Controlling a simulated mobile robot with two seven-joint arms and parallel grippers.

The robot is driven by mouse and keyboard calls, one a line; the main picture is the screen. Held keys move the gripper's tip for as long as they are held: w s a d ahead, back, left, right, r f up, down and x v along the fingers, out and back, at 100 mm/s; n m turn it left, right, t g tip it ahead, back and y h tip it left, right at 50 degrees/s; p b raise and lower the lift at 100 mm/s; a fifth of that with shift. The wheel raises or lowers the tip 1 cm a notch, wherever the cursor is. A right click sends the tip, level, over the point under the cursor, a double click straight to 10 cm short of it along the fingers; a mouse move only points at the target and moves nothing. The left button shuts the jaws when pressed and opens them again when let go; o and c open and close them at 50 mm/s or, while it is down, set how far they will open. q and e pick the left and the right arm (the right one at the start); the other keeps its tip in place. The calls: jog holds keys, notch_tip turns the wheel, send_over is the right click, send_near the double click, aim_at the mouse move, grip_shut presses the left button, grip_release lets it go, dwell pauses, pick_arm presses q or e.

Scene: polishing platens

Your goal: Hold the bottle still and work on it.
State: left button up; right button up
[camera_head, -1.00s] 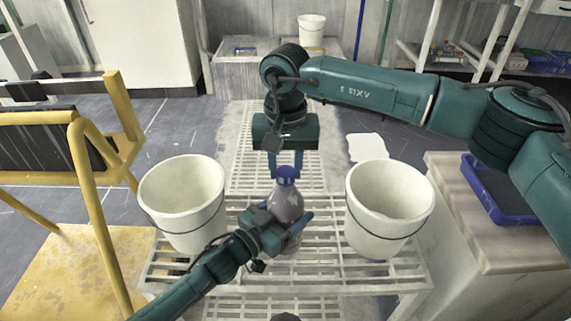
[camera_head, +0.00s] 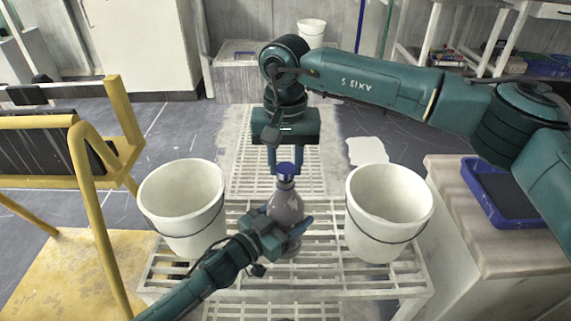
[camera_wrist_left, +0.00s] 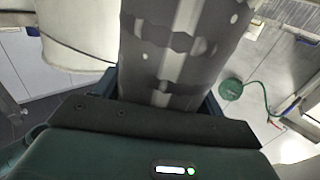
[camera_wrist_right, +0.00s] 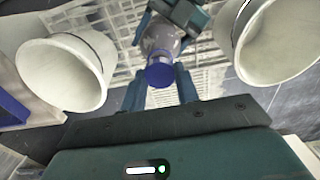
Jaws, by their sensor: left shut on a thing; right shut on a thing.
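The bottle (camera_head: 285,203) is grey and patchy with a blue cap (camera_head: 286,170). It stands upright on the slatted white rack between two buckets. My left gripper (camera_head: 290,238) is shut around the bottle's body, and the body fills the left wrist view (camera_wrist_left: 172,50). My right gripper (camera_head: 286,165) points down from above and is shut on the cap. In the right wrist view the blue cap (camera_wrist_right: 160,73) sits between the fingers. The exact contact at the cap is partly hidden by the fingers.
A white bucket (camera_head: 182,205) stands left of the bottle and another bucket (camera_head: 389,210) stands right. The slatted rack (camera_head: 330,270) lies beneath them. A blue tray (camera_head: 500,188) rests on the counter at right. A yellow frame (camera_head: 90,200) stands at left.

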jog(key=shift+r, duration=0.2)
jog(key=shift+r, duration=1.9)
pick_arm(q)
jog(key=o, duration=1.9)
jog(key=shift+o, duration=0.2)
